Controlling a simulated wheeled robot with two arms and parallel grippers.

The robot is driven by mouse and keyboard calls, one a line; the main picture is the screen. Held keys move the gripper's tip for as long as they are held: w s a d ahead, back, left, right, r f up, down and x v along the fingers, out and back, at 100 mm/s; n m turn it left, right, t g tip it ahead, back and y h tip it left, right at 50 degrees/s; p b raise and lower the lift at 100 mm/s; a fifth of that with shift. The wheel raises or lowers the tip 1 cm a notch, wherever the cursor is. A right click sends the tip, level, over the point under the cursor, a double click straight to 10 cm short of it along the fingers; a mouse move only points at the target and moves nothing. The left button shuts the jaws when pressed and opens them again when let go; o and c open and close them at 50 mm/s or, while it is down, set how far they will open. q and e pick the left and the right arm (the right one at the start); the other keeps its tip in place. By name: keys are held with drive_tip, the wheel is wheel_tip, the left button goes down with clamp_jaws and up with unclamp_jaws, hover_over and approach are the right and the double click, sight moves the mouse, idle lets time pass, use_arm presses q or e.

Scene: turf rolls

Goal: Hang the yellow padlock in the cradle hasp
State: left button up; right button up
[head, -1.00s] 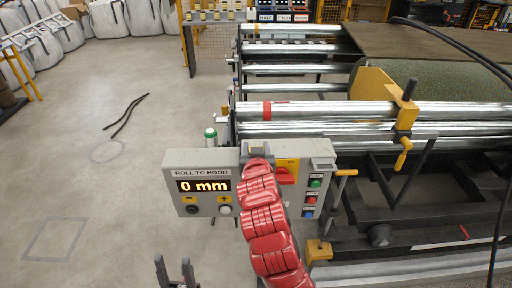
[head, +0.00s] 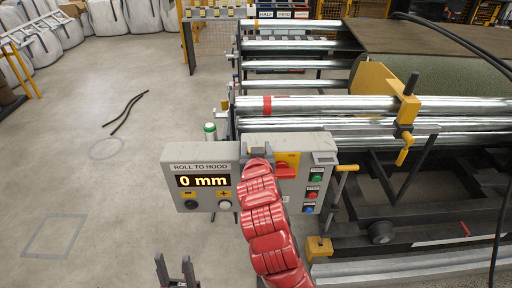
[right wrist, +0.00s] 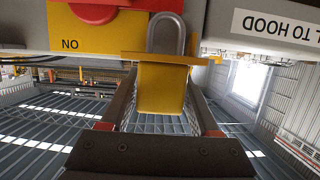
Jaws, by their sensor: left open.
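The yellow padlock (right wrist: 161,90) shows in the right wrist view between the two fingers of my right gripper (right wrist: 161,86), which is shut on its body. Its grey shackle (right wrist: 166,32) lies toward the panel. A yellow ledge (right wrist: 200,58), seemingly the cradle hasp, crosses between shackle and body; I cannot tell whether the shackle is seated in it. In the head view my red right arm reaches the control box (head: 180,154) and hides the padlock and right fingertips. My left gripper (head: 175,268) is open and empty at the bottom edge, away from the box.
The red switch handle (head: 285,172) on its yellow plate sits just right of my right arm, with several push buttons beyond. The roller machine (head: 330,105) stands behind the box. The floor (head: 60,150) to the left is mostly clear.

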drive_tip(key=o, duration=0.3)
drive_tip(key=shift+s+r, duration=0.1)
drive_tip(key=shift+s, duration=0.15)
drive_tip(key=p+v, duration=1.7)
drive_tip(key=p, duration=0.3)
